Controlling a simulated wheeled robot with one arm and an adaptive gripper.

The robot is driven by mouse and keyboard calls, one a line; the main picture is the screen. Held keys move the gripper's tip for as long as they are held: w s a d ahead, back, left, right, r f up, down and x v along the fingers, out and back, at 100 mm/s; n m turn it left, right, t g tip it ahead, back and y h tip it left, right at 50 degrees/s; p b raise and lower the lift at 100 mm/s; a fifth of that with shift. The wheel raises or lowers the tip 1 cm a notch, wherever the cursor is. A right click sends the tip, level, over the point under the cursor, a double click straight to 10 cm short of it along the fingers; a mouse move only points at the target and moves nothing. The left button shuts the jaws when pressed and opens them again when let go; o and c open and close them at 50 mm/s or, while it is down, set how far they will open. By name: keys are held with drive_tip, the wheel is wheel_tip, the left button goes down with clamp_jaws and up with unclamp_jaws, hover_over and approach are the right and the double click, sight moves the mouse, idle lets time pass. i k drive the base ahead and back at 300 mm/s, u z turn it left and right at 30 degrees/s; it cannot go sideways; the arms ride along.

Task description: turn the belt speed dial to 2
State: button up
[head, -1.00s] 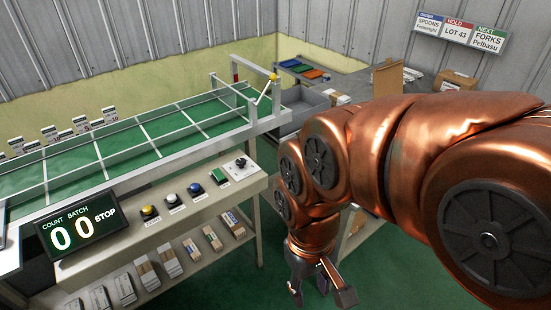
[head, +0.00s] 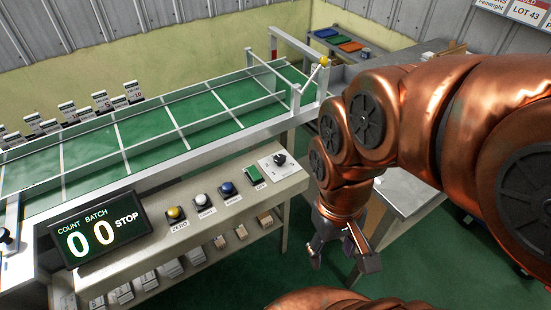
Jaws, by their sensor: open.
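The black dial (head: 279,160) sits on a white plate at the right end of the machine's control panel. Its markings are too small to read, so I cannot tell its setting. My gripper (head: 341,260) is open and empty. It hangs pointing down, to the right of and in front of the panel's right end, apart from the dial. The display (head: 101,230) at the panel's left reads COUNT 0, BATCH 0 and STOP.
A yellow button (head: 174,213), a white button (head: 202,200), a blue button (head: 227,187) and a green button (head: 253,174) line the panel left of the dial. The railed green belt (head: 140,130) lies behind. Boxes fill the shelf below. A grey table (head: 410,190) stands right, behind my arm.

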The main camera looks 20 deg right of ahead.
sight(279, 160)
drive_tip(key=u, duration=0.5)
drive_tip(key=k, duration=0.65)
drive_tip(key=u, duration=0.9)
drive_tip(key=k, duration=0.6)
drive_tip(key=u, duration=0.1)
drive_tip(key=i, duration=0.95)
drive_tip(key=z, duration=0.85)
